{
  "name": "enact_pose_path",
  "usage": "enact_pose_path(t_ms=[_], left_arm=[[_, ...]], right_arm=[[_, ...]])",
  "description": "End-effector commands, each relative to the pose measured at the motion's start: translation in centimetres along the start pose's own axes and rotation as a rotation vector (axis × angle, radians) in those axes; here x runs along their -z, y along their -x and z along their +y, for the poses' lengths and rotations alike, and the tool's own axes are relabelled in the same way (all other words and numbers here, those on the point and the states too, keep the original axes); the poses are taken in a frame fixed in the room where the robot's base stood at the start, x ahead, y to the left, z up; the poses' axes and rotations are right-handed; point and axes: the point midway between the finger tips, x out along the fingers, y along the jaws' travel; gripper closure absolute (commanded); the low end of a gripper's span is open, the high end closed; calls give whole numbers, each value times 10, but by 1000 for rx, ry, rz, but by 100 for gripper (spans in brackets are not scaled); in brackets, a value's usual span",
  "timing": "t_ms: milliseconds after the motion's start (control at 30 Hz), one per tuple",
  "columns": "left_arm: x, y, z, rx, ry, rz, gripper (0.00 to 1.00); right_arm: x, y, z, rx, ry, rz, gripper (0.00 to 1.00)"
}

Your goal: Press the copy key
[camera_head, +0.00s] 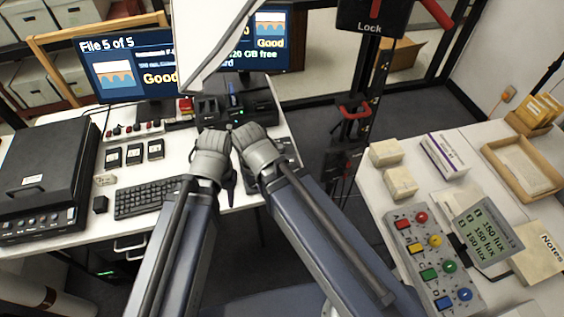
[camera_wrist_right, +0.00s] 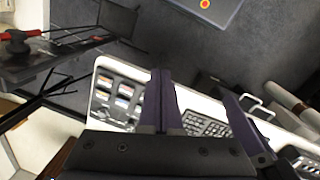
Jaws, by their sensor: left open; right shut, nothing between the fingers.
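No key with a readable copy label shows. A black device (camera_head: 238,108) with small blue and green lights stands below the right monitor. My left gripper (camera_head: 228,174) hangs over the front of the white desk, right of the black keyboard (camera_head: 150,197); its dark fingers are open, partly hidden by the grey wrist. My right gripper is beside it, its fingers mostly hidden by its own wrist in the head view. In the right wrist view my right gripper (camera_wrist_right: 160,102) is shut and empty above the desk. A dark finger at its right seems to be my left gripper's.
A row of small keys (camera_head: 133,131) lies below the left monitor (camera_head: 126,73), which reads "File 5 of 5" and "Good". A black scanner-like box (camera_head: 45,180) fills the desk's left. A panel with coloured buttons (camera_head: 432,258) is on the right table. A white sheet hangs overhead.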

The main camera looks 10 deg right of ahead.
Motion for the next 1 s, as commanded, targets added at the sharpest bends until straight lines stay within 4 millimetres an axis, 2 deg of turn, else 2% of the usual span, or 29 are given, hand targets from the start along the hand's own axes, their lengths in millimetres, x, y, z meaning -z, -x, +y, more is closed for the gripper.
enact_pose_path(t_ms=[167, 267, 367, 500, 700, 833, 1000], left_arm=[[0, -3, 0, 0, 0, 0, 53], [1, -21, 2, 0, 0, 0, 53], [3, -51, 5, 0, 0, 0, 53], [6, -95, 9, 0, 1, 0, 53], [8, -140, 13, 0, 1, 0, 53], [9, -154, 15, 0, 1, 0, 53], [9, -158, 15, 0, 1, 0, 53]], right_arm=[[3, -3, 2, -6, 9, 4, 100], [20, -20, 13, -51, 71, 25, 100], [54, -47, 40, -154, 210, 60, 100], [107, -80, 90, -356, 475, 75, 100], [162, -101, 149, -611, 812, 4, 100], [181, -103, 172, -712, 949, -54, 100], [190, -101, 183, -762, 1022, -91, 100]])
